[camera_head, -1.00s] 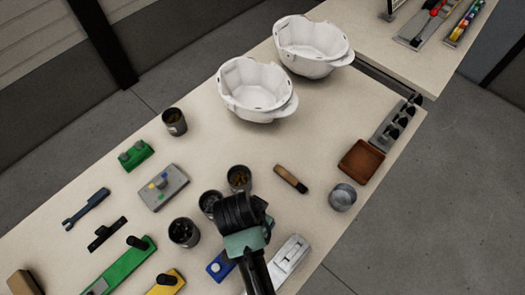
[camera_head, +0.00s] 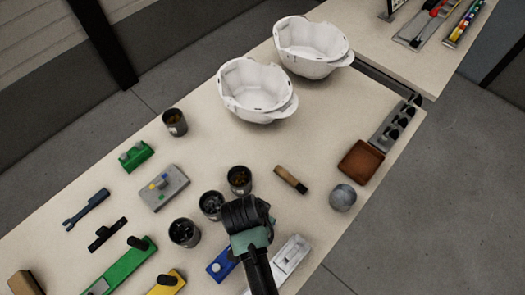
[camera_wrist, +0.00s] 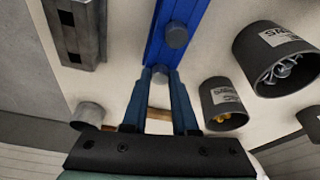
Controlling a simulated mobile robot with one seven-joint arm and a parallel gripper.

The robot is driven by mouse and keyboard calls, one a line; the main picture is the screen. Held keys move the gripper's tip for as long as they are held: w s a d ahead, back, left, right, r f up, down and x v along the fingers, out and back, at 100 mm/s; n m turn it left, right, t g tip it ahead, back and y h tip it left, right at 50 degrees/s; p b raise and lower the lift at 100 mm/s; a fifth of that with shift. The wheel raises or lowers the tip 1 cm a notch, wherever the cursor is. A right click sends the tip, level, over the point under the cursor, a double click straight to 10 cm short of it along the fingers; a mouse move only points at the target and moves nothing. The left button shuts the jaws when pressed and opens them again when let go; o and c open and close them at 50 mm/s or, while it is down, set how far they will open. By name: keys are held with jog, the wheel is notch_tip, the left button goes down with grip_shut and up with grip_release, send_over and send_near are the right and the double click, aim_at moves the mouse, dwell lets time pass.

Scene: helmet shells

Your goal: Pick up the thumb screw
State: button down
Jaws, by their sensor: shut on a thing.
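The thumb screw (camera_wrist: 160,73) shows in the wrist view as a small round grey knob between my fingertips. My gripper (camera_wrist: 160,84) is shut on it, with one blue finger on each side. Behind it lies a blue fixture (camera_wrist: 165,15) with another grey round knob (camera_wrist: 176,35) on it. I cannot tell whether the held screw still touches the fixture. In the head view my wrist hides the fingertips and the screw, and part of the blue fixture (camera_head: 220,266) shows just left of my arm.
Dark cups of small parts (camera_head: 184,232) (camera_head: 211,204) (camera_head: 239,179) stand close around my gripper. A grey-white fixture (camera_head: 290,258) lies to the right. A wooden-handled tool (camera_head: 291,180) and a brown tray (camera_head: 361,160) lie beyond. White helmet shells (camera_head: 257,90) stand at the back.

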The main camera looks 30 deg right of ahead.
jog(key=shift+r, duration=0.1)
notch_tip(320, 180, up, 10)
dwell(0.5)
notch_tip(320, 180, up, 2)
jog(key=p, duration=0.3)
jog(key=shift+r, duration=0.25)
dwell(0.4)
dwell(0.4)
